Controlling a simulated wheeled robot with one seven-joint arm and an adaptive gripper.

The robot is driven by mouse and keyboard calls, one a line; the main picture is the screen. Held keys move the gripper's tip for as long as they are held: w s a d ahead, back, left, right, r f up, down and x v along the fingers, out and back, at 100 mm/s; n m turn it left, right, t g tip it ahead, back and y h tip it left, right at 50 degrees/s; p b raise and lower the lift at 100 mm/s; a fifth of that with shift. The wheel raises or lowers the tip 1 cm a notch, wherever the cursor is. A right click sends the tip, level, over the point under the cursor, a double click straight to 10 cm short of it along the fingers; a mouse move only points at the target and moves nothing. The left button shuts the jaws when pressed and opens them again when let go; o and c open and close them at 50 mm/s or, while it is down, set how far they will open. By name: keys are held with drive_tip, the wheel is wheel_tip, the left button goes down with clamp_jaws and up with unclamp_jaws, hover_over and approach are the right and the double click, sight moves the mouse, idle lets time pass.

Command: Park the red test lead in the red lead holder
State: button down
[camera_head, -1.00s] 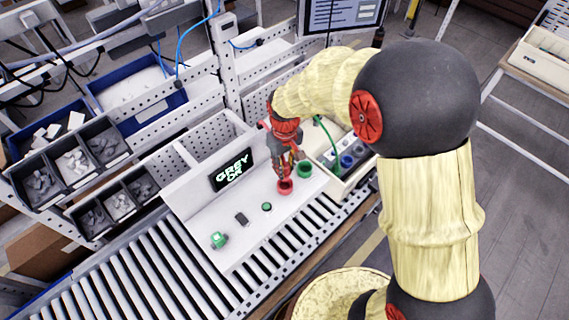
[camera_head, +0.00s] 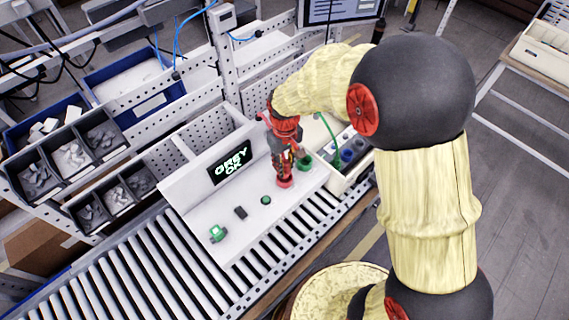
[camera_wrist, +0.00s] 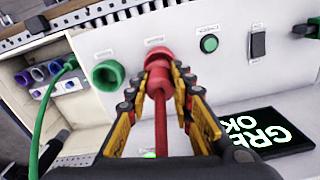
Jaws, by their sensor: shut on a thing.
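The red test lead (camera_wrist: 160,110) is gripped between the yellow and black fingers of my gripper (camera_wrist: 161,88), with its long red body running toward the panel. The red lead holder (camera_wrist: 158,53) is a red ring on the white panel, right at the far end of the lead. The lead's end overlaps the holder, and I cannot tell how deep it sits in it. In the head view my gripper (camera_head: 284,164) is directly above the red lead holder (camera_head: 285,182), and the fingers hide most of the lead.
A green holder (camera_wrist: 108,75) is close beside the red one. A green cable (camera_wrist: 42,115) runs to a bin with coloured sockets.

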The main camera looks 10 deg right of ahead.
sight(285, 162)
drive_tip(key=shift+f+b, duration=1.35)
drive_tip(key=shift+f, duration=0.7)
drive_tip(key=c, duration=1.5)
unclamp_jaws()
wheel_tip(285, 162, up, 12)
